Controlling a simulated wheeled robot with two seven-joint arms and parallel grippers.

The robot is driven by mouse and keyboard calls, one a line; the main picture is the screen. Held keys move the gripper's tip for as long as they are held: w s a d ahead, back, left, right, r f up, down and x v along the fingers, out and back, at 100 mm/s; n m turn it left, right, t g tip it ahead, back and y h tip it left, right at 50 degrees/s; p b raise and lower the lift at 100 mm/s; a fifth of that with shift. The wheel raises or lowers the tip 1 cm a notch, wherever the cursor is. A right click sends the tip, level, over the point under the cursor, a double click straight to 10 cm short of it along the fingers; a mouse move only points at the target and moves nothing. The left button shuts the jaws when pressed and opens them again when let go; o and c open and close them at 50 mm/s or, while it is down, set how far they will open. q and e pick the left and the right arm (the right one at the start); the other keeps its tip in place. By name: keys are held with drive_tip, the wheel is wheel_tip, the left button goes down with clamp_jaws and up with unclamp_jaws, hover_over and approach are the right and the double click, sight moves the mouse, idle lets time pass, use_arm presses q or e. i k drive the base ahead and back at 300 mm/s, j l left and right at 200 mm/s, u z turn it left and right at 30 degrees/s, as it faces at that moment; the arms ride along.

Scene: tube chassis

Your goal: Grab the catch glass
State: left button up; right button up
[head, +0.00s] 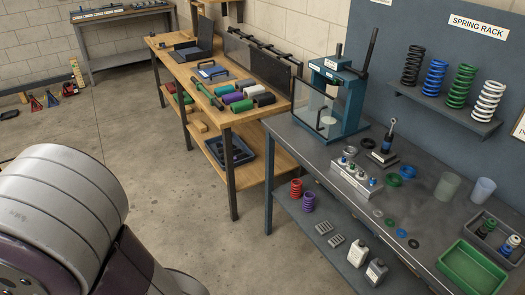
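Two translucent, glass-like cylinders stand upright on the grey workbench (330,150) at the right. One is a greenish-grey cup (447,186). The other is a paler, bluish cup (482,191) just to its right, and the two stand apart. I cannot tell from their looks which one is the catch glass. Neither of my grippers is in view. A large rounded link of my own arm fills the lower left, far from both cups.
A blue press (345,100) stands at the bench's far end. A spring shelf (440,105) hangs behind.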

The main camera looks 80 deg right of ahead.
sight(447, 187)
drive_tip(key=z, duration=4.3)
drive_tip(key=i+j+z, duration=0.1)
drive_tip(key=z, duration=0.4)
drive_tip(key=i+j+z, duration=0.15)
drive_tip(key=z, duration=0.3)
drive_tip(key=i+j+z, duration=0.2)
drive_tip(key=z, duration=0.3)
drive_tip(key=i+j+z, duration=0.1)
drive_tip(key=j, duration=0.25)
drive_tip(key=i+j, duration=0.15)
drive_tip(key=j, duration=0.25)
drive_tip(key=i+j+z, duration=0.15)
drive_tip(key=j, duration=0.2)
drive_tip(key=i+j+z, duration=0.1)
drive_tip(key=j, duration=0.3)
drive_tip(key=i+j, duration=0.1)
drive_tip(key=j, duration=0.3)
drive_tip(key=z, duration=0.05)
